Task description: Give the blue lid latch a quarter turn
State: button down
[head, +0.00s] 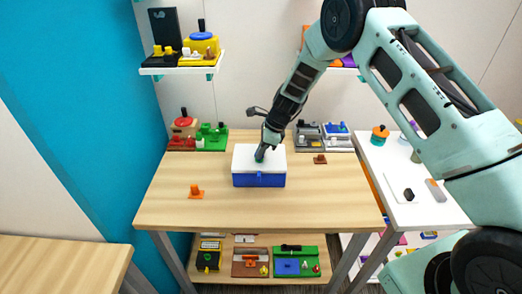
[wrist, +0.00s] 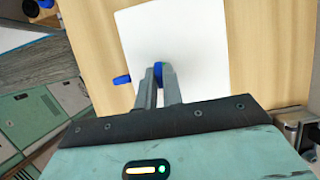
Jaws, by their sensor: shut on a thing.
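The box has a blue body (head: 258,181) and a white lid (head: 243,153), and it stands on the wooden table. In the wrist view, the white lid (wrist: 192,35) fills the middle. My gripper (head: 259,158) points down onto the lid. In the wrist view, my gripper (wrist: 160,72) is shut on the blue lid latch (wrist: 158,67), a small blue part mostly hidden between the fingers. How far the latch is turned cannot be told.
A small orange piece (head: 196,191) lies left on the table (head: 220,215). Red and green blocks stand at the back left, grey and blue ones (head: 337,133) at the back right. A brown piece (head: 320,159) lies right of the box. The table's front is clear.

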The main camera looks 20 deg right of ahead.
jog(key=shift+n, duration=0.3)
jog(key=n+b, duration=0.1)
jog(key=n+g+b, duration=0.1)
jog(key=n, duration=0.1)
jog(key=shift+w+f+n+g+b, duration=0.1)
jog(key=shift+w+n+g+b, duration=0.1)
jog(key=shift+n+g+b, duration=0.1)
jog(key=n+g+b, duration=0.1)
jog(key=n+b, duration=0.1)
jog(key=n, duration=0.2)
jog(key=shift+n+g, duration=0.3)
jog(key=shift+g, duration=0.1)
jog(key=n+b, duration=0.1)
jog(key=n, duration=0.1)
jog(key=n+g+h+b, duration=0.1)
jog(key=n, duration=0.1)
jog(key=shift+w+a+n+h, duration=0.1)
jog(key=shift+w+n+h, duration=0.05)
jog(key=shift+n+h, duration=0.15)
jog(key=shift+n+g+h+b, duration=0.5)
jog(key=shift+n+b, duration=0.05)
jog(key=shift+n, duration=1.05)
jog(key=c, duration=1.5)
grip_release()
